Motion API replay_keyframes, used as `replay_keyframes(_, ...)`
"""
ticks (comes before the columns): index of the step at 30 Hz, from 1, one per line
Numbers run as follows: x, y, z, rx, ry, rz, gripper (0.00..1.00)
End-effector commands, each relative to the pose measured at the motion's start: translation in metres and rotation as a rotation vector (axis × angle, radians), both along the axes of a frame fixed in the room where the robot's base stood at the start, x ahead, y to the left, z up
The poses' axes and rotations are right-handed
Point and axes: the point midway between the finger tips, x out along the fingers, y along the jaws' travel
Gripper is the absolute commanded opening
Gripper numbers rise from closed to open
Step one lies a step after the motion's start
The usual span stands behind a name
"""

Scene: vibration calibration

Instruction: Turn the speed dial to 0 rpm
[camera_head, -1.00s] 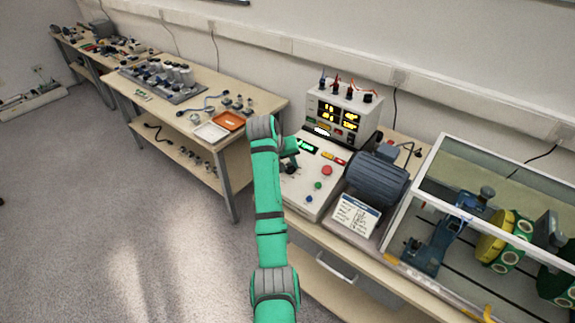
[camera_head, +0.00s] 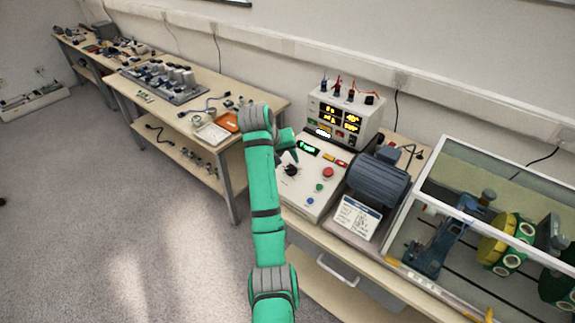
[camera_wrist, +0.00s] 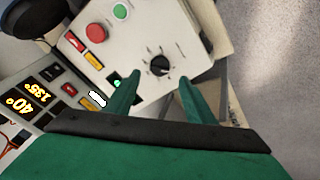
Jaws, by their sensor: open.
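The speed dial is a black knob (camera_head: 291,170) on the sloped white control panel (camera_head: 314,196). In the wrist view the dial (camera_wrist: 160,66) sits on the panel with small marks around it, just beyond my fingertips. My gripper (camera_wrist: 158,84) is open, its two green fingers apart and pointing toward the dial, which lies roughly between them in the picture and is not gripped. In the head view my gripper (camera_head: 288,152) is above and left of the panel, partly hidden by my wrist. The dial's pointer setting is too small to read. A small green-lit display (camera_head: 308,149) is above the dial.
A red button (camera_head: 327,173) and a green button (camera_head: 319,187) are right of the dial. A meter box (camera_head: 345,113) with yellow digits stands behind the panel. A blue motor (camera_head: 377,181) and a glass-covered rig stand to the right.

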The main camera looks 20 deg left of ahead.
Motion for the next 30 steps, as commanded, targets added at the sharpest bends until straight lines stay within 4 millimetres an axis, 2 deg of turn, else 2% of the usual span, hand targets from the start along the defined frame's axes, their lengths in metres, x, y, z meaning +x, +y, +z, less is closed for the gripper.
replay_keyframes(1, -0.004, 0.002, 0.010, 0.001, -0.003, 0.001, 0.50)
replay_keyframes(6, -0.016, 0.006, 0.032, 0.002, -0.001, 0.003, 0.50)
replay_keyframes(12, -0.023, 0.006, 0.043, 0.001, 0.000, 0.002, 0.50)
replay_keyframes(26, -0.023, 0.006, 0.044, 0.000, 0.000, 0.000, 0.50)
replay_keyframes(29, -0.025, 0.003, 0.035, -0.004, 0.005, -0.017, 0.50)
replay_keyframes(30, -0.027, 0.001, 0.027, -0.006, 0.009, -0.037, 0.50)
